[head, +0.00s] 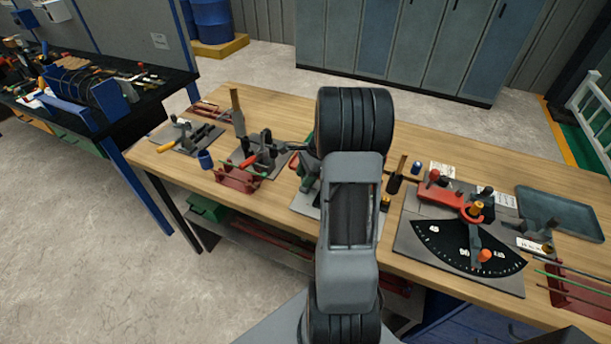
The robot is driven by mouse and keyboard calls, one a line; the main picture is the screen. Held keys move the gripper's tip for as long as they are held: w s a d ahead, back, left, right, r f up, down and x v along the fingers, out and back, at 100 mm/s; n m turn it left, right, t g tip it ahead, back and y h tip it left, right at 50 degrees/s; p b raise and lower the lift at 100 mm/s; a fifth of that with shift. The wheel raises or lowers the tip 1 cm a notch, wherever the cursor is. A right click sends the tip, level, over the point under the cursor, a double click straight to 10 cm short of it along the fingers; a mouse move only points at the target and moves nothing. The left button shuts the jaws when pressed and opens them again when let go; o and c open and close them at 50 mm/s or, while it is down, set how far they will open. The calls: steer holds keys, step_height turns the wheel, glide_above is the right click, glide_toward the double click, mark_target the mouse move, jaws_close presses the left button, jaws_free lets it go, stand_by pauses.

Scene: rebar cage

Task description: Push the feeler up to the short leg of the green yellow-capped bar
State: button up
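My arm stands in the middle of the head view and covers the centre of the bench. My gripper is not visible; it is hidden behind the arm or out of view. I cannot make out the feeler or the short leg of the green yellow-capped bar. A green piece (308,172) shows just left of my arm, partly hidden, above a grey plate (303,203). Thin green bars (575,280) lie in a red rack (582,298) at the right edge; no yellow cap can be told on them.
The wooden bench (420,222) carries a bending plate with a black angle dial (470,250) and red lever (447,193). A grey tray (560,212) lies at the right. Clamp fixtures (262,150) and a red rack (238,180) stand left. A blue cup (205,159) is near the front edge.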

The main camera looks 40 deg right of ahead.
jaws_close()
steer(key=shift+s+d, duration=0.3)
steer(key=shift+s, duration=0.2)
steer(key=shift+s+d, duration=0.25)
steer(key=shift+s, duration=0.25)
steer(key=shift+o, duration=1.2)
jaws_free()
steer(key=shift+w, duration=0.1)
steer(key=v, duration=1.3)
steer(key=shift+d+r, duration=0.15)
steer(key=shift+r, duration=0.2)
